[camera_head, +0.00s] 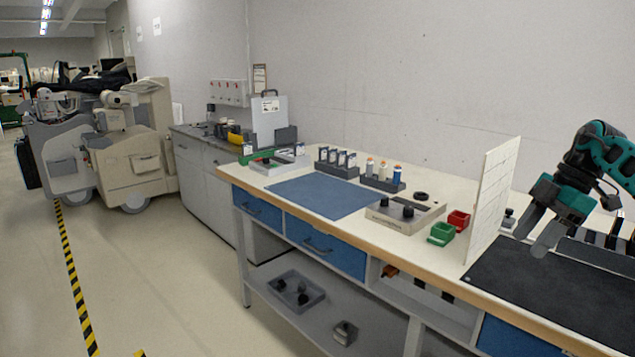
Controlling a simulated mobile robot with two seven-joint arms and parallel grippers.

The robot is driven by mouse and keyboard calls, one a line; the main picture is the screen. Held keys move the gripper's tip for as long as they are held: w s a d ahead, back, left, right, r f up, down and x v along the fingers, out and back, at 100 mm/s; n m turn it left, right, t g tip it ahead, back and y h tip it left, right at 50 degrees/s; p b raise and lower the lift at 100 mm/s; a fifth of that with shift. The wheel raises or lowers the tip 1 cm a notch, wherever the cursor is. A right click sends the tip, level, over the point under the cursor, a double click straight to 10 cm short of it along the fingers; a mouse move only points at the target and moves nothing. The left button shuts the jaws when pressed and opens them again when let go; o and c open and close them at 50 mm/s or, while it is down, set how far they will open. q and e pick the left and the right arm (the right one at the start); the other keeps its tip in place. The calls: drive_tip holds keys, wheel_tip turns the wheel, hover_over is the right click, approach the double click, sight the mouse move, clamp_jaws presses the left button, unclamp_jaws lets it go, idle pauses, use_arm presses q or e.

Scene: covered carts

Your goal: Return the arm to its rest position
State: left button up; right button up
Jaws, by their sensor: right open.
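My right gripper (541,231) is at the right of the head view, dark grey and teal. Its fingers point down and to the left, apart and empty, above the black mat (540,283). The arm comes in from the right edge and bends down at the wrist. The fingers are close to the right side of the white upright panel (492,190) in the picture; I cannot tell the exact gap. My left gripper does not show.
Covered carts (130,165) stand at the left. The floor in front of the bench is clear.

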drive_tip(key=w+a+f+n+y, duration=0.35)
drive_tip(key=a+f, duration=0.55)
drive_tip(key=a, duration=0.3)
drive_tip(key=s+a+f+t+y, duration=0.2)
drive_tip(key=a+f+y, duration=0.1)
drive_tip(key=a, duration=0.5)
drive_tip(key=s+a+f+t+y, duration=0.1)
drive_tip(key=a+f+t+y, duration=0.1)
drive_tip(key=a, duration=0.5)
drive_tip(key=s+a+f+t+y, duration=0.2)
drive_tip(key=a+f+y, duration=0.1)
drive_tip(key=a, duration=0.5)
drive_tip(key=s+d+f+m+t+h, duration=0.2)
drive_tip(key=s+d+f+m+h, duration=0.2)
drive_tip(key=s+f+m+h, duration=0.3)
drive_tip(key=s+d+f+m+t+h, duration=0.2)
drive_tip(key=s+d+f+m+h, duration=0.2)
drive_tip(key=s, duration=1.2)
wheel_tip(320, 180, down, 5)
drive_tip(key=m+h, duration=0.3)
drive_tip(key=m, duration=0.4)
drive_tip(key=shift+s+d, duration=0.2)
drive_tip(key=shift+d, duration=0.15)
